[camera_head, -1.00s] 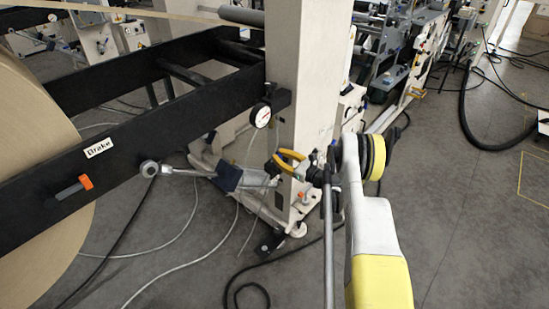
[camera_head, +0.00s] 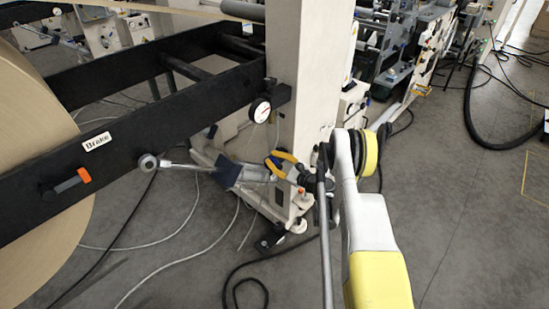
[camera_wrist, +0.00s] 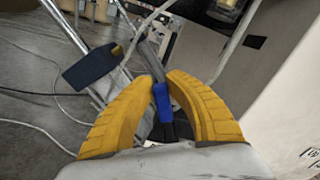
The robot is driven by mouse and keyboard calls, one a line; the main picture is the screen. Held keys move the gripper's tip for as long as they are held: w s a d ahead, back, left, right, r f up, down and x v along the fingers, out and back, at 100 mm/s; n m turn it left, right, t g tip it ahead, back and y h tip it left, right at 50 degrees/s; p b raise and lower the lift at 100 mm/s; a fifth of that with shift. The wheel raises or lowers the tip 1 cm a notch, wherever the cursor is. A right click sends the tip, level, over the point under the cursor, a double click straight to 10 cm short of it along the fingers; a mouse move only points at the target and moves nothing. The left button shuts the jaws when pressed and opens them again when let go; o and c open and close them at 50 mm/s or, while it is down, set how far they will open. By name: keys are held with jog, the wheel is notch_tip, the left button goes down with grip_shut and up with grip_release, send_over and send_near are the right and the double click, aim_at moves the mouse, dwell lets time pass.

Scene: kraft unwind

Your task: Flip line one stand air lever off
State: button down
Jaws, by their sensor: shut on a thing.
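In the wrist view, my gripper (camera_wrist: 160,82) has its two yellow fingers closed around a lever with a blue sleeve (camera_wrist: 163,103) and a grey stem. I take this as the stand air lever; its pivot and its exact angle are hard to make out. In the head view, my gripper (camera_head: 281,159) is at the lower part of the cream stand post (camera_head: 303,75), by its left side. The lever is too small or hidden to tell there.
A black beam with a "Brake" label (camera_head: 97,141) and an orange-tipped handle (camera_head: 84,175) spans the left, by a large kraft roll (camera_head: 30,130). A gauge (camera_head: 260,110) hangs above my gripper. A dark blue pad (camera_head: 227,172) is left of it. Hoses cross the floor.

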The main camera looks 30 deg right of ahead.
jog(key=shift+a, duration=0.1)
jog(key=c, duration=1.3)
grip_release()
jog(key=shift+c, duration=0.2)
notch_tip(320, 180, up, 10)
jog(key=shift+f, duration=0.1)
